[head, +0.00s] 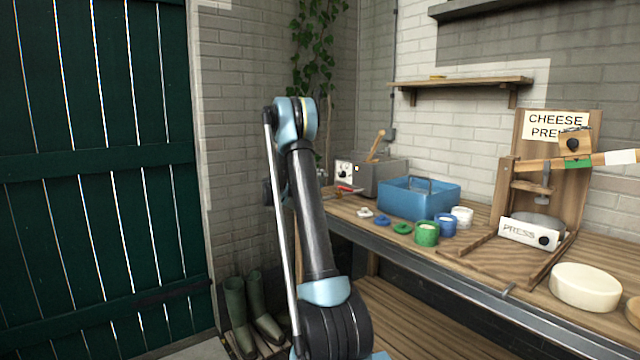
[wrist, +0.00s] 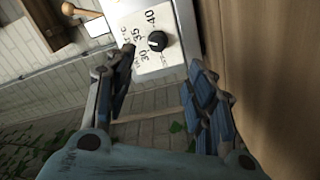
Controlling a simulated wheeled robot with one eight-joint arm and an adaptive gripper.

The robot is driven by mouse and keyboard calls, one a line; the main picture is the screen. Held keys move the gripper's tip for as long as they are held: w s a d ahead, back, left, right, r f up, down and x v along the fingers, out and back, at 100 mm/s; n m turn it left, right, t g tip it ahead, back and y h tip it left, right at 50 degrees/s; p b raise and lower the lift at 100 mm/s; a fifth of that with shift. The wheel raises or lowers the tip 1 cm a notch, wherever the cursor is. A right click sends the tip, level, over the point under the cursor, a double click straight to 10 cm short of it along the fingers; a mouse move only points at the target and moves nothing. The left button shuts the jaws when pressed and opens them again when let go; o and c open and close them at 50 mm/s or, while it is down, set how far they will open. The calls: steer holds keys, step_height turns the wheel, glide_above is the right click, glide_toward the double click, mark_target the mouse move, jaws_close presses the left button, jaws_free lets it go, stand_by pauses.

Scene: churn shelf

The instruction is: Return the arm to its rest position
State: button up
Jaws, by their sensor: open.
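My arm rises in the middle of the head view, bent at a blue elbow high up. My gripper is hidden behind my arm in the head view. In the wrist view my gripper (wrist: 162,75) is open, its two dark-padded fingers spread apart with nothing between them. Beyond the fingertips is a white panel with a black dial (wrist: 157,41) and the numbers 30, 35 and 40. The dial belongs to the metal box (head: 372,177) at the far left end of the bench in the head view. I cannot tell the exact distance from fingertips to panel.
The wooden bench (head: 470,262) holds a blue tub (head: 418,199), a green cup (head: 427,234), a blue cup (head: 445,226), a white cup (head: 462,215), small lids, a cheese press (head: 553,165) and a pale cheese wheel (head: 585,287). Green boots (head: 240,315) stand by the wall, left of my arm.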

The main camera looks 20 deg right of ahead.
steer(key=s+a+g+y, duration=0.1)
steer(key=s+a+y, duration=0.25)
steer(key=s, duration=1.25)
steer(key=s+a+g+y, duration=0.2)
steer(key=s+y, duration=0.3)
steer(key=s, duration=1.2)
steer(key=s+a+f+y, duration=0.2)
steer(key=s+a+f, duration=0.3)
steer(key=s, duration=0.5)
steer(key=s+a+f+n+y, duration=0.1)
steer(key=s+a+f+y, duration=0.2)
steer(key=s, duration=0.7)
steer(key=s+a+f+n+g+y, duration=0.1)
steer(key=s+a+f+y, duration=0.2)
steer(key=s+a+f, duration=0.4)
steer(key=s+f, duration=0.1)
steer(key=s, duration=0.2)
steer(key=shift+s+a, duration=0.3)
steer(key=shift+f+y, duration=0.1)
steer(key=shift+y, duration=0.15)
steer(key=shift+w+f, duration=0.2)
steer(key=shift+w, duration=0.25)
